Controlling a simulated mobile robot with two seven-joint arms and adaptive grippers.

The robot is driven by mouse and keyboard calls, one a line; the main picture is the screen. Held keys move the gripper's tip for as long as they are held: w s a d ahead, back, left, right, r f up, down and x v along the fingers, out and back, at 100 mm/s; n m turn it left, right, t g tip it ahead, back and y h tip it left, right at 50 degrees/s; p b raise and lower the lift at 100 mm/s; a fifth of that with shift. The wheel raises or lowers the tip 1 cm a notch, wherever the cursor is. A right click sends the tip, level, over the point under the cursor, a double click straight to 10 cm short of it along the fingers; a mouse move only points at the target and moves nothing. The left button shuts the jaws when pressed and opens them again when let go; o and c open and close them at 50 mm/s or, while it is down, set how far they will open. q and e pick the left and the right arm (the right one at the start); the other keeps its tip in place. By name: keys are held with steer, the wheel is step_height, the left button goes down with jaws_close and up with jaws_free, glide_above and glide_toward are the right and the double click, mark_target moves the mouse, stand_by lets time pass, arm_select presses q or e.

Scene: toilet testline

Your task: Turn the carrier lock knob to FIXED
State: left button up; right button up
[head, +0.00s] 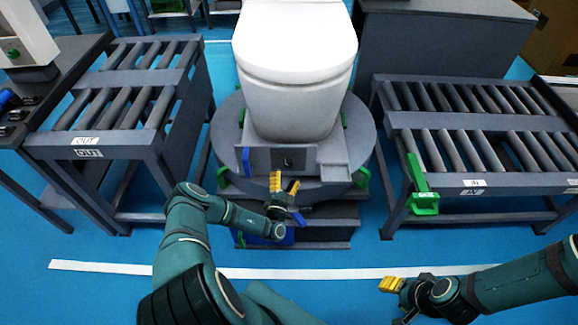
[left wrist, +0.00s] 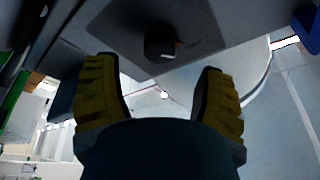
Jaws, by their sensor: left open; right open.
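The carrier lock knob (head: 288,161) is a small dark knob on the grey front panel (head: 262,158) of the round carrier under the white toilet. In the left wrist view the black knob (left wrist: 160,42) stands on a grey plate (left wrist: 125,28), with a small light mark on it. My left gripper (head: 284,183) is open, its yellow fingers just below and in front of the knob. In the left wrist view its fingers (left wrist: 160,95) are spread, with the knob beyond the gap and apart from them. My right gripper (head: 392,285) is at the lower right, far from the carrier. The knob's lettering is unreadable.
The white toilet (head: 296,50) sits on the round carrier (head: 360,135). Roller conveyors stand left (head: 110,90) and right (head: 480,140), the right one with a green lever (head: 422,190). A blue handle (head: 246,160) is left of the knob. Blue floor in front is open.

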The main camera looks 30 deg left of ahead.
mark_target(289, 166)
arm_select(q)
steer(key=shift+x, duration=2.7)
steer(key=c, duration=1.2)
